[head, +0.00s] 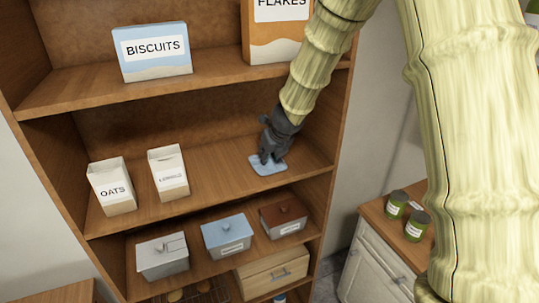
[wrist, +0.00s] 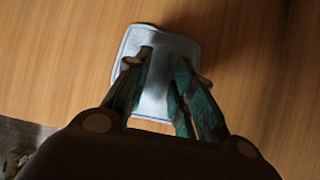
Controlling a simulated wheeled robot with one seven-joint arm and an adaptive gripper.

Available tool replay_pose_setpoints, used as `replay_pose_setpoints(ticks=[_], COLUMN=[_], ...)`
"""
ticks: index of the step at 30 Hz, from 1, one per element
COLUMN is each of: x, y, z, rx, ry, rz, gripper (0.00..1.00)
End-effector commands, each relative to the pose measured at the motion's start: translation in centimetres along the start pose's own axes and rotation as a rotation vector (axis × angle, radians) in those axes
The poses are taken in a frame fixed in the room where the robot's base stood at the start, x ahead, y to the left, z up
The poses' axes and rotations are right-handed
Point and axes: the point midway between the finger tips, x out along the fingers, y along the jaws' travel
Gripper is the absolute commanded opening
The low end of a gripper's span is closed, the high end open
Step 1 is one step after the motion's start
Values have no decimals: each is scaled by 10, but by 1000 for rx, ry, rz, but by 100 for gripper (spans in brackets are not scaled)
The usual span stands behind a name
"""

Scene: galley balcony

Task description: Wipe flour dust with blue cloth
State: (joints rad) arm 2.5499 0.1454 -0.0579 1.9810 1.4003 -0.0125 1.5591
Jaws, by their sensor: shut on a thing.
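The blue cloth (head: 268,168) lies flat on the right part of the middle shelf (head: 225,190). It also shows in the wrist view (wrist: 178,52), below the fingers on bare wood. My gripper (head: 268,155) points down at the cloth from above, and in the wrist view (wrist: 160,75) its two fingers are shut on the cloth. Part of the cloth is hidden behind the fingers. I cannot make out any flour dust on the shelf in either view.
An OATS bag (head: 112,188) and another white bag (head: 169,172) stand left on the same shelf. Lidded grey (head: 162,257), blue (head: 227,236) and brown (head: 283,217) boxes sit below. A BISCUITS box (head: 153,52) stands above. Green cans (head: 417,226) are on the right cabinet. Mid-shelf is clear.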

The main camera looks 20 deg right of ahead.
Motion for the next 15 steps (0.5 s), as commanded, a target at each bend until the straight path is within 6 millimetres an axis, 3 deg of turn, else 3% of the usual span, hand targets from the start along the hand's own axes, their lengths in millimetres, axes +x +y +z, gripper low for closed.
replay_pose_setpoints(ticks=[15], x=[-10], y=[0], z=[-23], rx=[1], ry=[1], rz=[0], gripper=[2])
